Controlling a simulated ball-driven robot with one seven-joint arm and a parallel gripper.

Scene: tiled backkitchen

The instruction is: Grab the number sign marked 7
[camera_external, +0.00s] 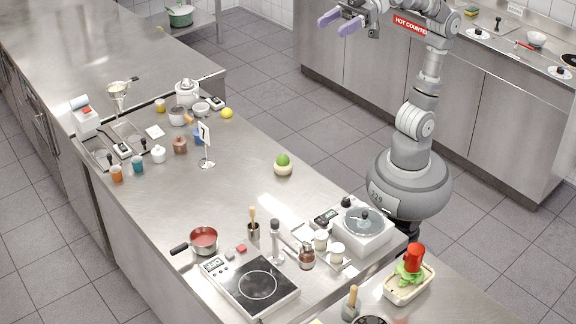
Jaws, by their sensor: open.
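The number sign marked 7 (204,134) is a white card on a thin stem with a small round base. It stands upright on the steel counter (240,205), left of the middle. My gripper (334,23) is at the top of the view, raised high and well apart from the sign. Its two purple fingers are spread and nothing shows between them.
A red saucepan (204,240) and hob (258,284) are nearer.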

